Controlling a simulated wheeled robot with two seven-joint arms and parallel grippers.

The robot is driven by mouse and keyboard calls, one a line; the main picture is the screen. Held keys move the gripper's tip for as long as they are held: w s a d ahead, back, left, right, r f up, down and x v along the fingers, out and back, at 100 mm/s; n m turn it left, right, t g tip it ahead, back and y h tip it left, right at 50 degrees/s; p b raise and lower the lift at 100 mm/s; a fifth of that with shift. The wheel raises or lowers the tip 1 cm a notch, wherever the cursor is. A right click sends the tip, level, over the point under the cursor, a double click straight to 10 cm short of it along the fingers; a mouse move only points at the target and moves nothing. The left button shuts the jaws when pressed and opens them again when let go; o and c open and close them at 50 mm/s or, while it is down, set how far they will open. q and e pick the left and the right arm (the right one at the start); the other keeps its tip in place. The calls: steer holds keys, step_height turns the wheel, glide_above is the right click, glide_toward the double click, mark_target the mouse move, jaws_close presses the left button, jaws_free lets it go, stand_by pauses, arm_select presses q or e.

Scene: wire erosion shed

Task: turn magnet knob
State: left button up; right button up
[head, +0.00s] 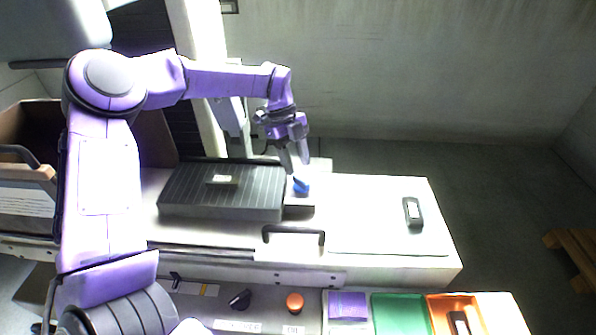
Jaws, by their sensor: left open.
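A small blue knob (301,187) sits at the right end of the dark ribbed magnet block (185,208) on the white machine table. My left gripper (296,167) points down just above the blue knob, with its fingers apart. One finger comes down close to the knob's upper left side; I cannot tell whether it touches. A small light piece (222,180) lies on top of the block. My right gripper is not in the head view.
A dark handheld device (412,212) lies on the table's right part. A black bar handle (293,231) is at the front. Below are a black knob (240,299), an orange button (295,302), and purple, green (400,315) and orange trays.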

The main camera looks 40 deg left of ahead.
mark_target(301, 179)
arm_select(q)
steer(key=x, duration=0.4)
steer(key=shift+p, duration=0.3)
steer(key=shift+f, duration=0.15)
jaws_close()
steer(key=shift+a, duration=0.1)
